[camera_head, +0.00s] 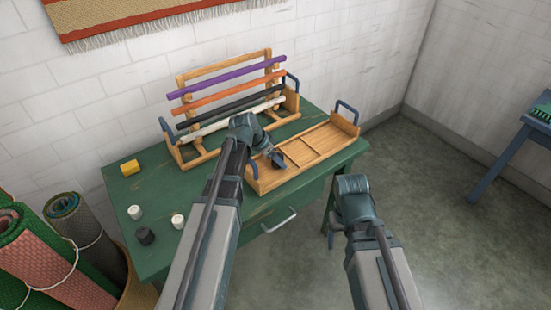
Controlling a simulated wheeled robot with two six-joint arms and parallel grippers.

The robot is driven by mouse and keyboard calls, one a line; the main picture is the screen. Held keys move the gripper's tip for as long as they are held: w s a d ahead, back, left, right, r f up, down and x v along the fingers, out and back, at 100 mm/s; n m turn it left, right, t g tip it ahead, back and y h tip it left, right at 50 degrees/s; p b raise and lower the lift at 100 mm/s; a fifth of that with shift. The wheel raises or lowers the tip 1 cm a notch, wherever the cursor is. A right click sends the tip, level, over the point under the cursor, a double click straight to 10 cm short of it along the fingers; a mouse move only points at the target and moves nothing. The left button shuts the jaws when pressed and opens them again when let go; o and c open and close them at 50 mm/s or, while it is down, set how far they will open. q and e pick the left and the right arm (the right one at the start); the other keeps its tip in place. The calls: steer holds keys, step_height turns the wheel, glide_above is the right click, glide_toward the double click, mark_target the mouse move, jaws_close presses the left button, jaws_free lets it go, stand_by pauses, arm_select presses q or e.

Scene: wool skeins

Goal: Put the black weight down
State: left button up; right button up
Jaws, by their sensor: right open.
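The black weight (145,236) is a short dark cylinder on the green table (150,190), near its front left corner. No gripper touches it. My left gripper (277,159) is well to the right of the weight, at the left part of the wooden tray (322,140). Its fingers are small and dark, and I cannot tell whether they are apart. My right gripper (331,239) is open and points down beside the table's right front, away from the weight.
A wooden rack (273,61) holds purple, orange, black and white bars. Rolled rugs (40,250) stand left of the table. A blue-legged table (495,165) is far right.

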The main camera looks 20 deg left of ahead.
arm_select(q)
steer(key=shift+r, duration=0.15)
steer(key=shift+s+a+r+p, duration=0.15)
steer(key=shift+s+r+p, duration=0.05)
steer(key=shift+r+p, duration=0.5)
steer(key=p+v, duration=1)
steer(key=v, duration=0.1)
steer(key=s+d+f+n+g+y, duration=0.3)
steer(key=s+d+g+y, duration=0.2)
steer(key=s+d, duration=1.2)
steer(key=shift+s+d+n+b, duration=0.3)
steer(key=shift+s+n, duration=0.1)
steer(key=shift+s, duration=0.45)
steer(key=shift+f, duration=0.1)
step_height(320, 180, up, 5)
steer(key=p, duration=0.5)
